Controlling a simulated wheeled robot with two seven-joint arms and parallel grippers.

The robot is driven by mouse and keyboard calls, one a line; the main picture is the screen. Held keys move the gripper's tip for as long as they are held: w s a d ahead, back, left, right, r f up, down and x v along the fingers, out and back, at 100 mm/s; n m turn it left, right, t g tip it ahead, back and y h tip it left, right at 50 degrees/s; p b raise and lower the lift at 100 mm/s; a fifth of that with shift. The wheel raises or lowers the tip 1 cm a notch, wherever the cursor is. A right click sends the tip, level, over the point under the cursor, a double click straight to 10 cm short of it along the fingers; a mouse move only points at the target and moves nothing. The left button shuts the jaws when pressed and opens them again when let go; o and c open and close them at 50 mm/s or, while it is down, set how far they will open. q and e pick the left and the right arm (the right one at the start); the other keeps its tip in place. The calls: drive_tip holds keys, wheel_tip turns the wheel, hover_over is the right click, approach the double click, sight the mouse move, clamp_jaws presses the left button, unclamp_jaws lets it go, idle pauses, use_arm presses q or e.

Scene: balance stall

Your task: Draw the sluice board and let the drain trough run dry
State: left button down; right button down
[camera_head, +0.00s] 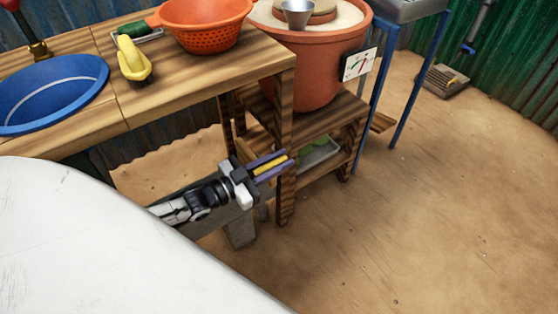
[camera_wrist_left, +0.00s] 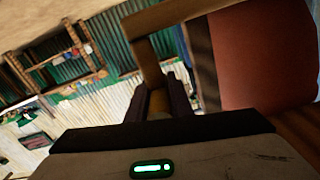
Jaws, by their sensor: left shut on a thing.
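My left gripper (camera_head: 274,167) reaches in from the left, below the front corner of the wooden bench. Its two purple fingers are shut on a yellow bar-like handle (camera_head: 271,168). In the left wrist view the same gripper (camera_wrist_left: 158,104) has a brown bar between its fingers, part of an angular brown frame (camera_wrist_left: 143,45). I cannot tell whether this is the sluice board's handle. A grey block-like piece (camera_head: 241,231) shows below the arm; whether it belongs to the drain trough is unclear. No water can be made out. My right gripper is not in view.
The bench (camera_head: 200,75) carries a blue basin (camera_head: 50,92), an orange colander (camera_head: 205,25) and a yellow curved object (camera_head: 132,58). A terracotta pot (camera_head: 310,75) with a dial card (camera_head: 358,65) stands on a shelf unit close to my gripper. The right floor is mostly clear.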

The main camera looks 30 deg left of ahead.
use_arm(q)
drive_tip(key=shift+a, duration=0.1)
drive_tip(key=c, duration=1.6)
unclamp_jaws()
drive_tip(key=shift+s, duration=0.1)
drive_tip(key=shift+s+a, duration=0.1)
drive_tip(key=shift+s, duration=0.2)
drive_tip(key=p+v, duration=0.2)
drive_tip(key=v, duration=0.7)
drive_tip(key=shift+s+a, duration=0.15)
drive_tip(key=shift+s, duration=0.05)
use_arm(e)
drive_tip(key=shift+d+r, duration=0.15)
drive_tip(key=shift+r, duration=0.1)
